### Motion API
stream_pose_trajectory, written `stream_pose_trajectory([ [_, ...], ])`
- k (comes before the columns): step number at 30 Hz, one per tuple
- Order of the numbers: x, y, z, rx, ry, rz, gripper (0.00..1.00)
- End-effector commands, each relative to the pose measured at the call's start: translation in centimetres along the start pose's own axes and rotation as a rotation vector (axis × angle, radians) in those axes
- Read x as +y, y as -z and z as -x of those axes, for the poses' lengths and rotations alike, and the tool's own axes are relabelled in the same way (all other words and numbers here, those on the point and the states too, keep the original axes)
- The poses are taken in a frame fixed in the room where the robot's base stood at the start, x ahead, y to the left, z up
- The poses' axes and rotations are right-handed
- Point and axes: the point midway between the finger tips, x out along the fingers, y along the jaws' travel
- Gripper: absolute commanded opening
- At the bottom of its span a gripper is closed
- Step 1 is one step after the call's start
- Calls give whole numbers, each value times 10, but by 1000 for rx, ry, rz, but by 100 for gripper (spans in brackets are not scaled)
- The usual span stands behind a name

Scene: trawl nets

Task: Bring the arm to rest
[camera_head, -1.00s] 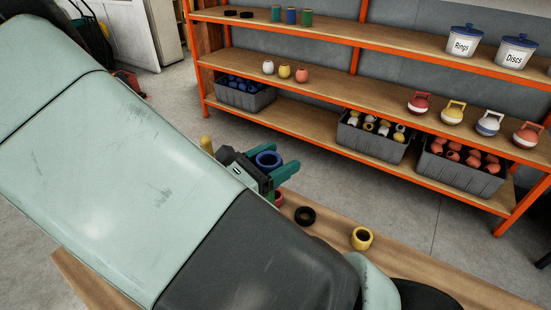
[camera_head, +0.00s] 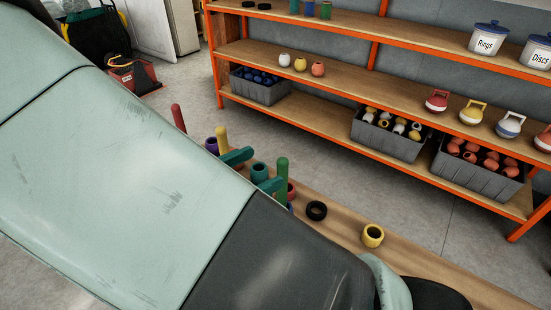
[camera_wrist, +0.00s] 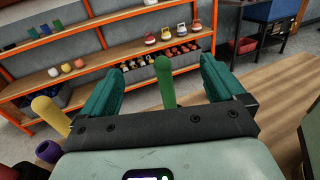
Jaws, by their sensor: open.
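My gripper (camera_head: 253,170) shows past my arm in the head view, its two teal fingers spread apart. In the wrist view my gripper (camera_wrist: 165,62) is open, with nothing held between the fingers. A green post (camera_head: 282,168) stands beside it; the green post (camera_wrist: 165,82) shows upright beyond the gap between the fingers in the wrist view. A dark blue-green ring (camera_head: 260,172) appears near the fingers in the head view; I cannot tell what supports it. My arm hides part of the bench.
A yellow post (camera_head: 222,138) and a red post (camera_head: 178,117) stand left of the fingers. An orange-framed shelf (camera_head: 330,87) with grey crates stands behind, across open floor.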

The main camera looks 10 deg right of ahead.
Motion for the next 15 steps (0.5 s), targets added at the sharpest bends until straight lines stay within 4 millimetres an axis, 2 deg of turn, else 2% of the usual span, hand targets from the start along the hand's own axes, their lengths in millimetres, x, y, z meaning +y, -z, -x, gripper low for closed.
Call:
stream_pose_trajectory([
  [3,1,0,15,0,-1,-1,96],
  [6,0,0,21,-1,1,0,96],
  [15,0,0,22,-1,1,0,96],
])
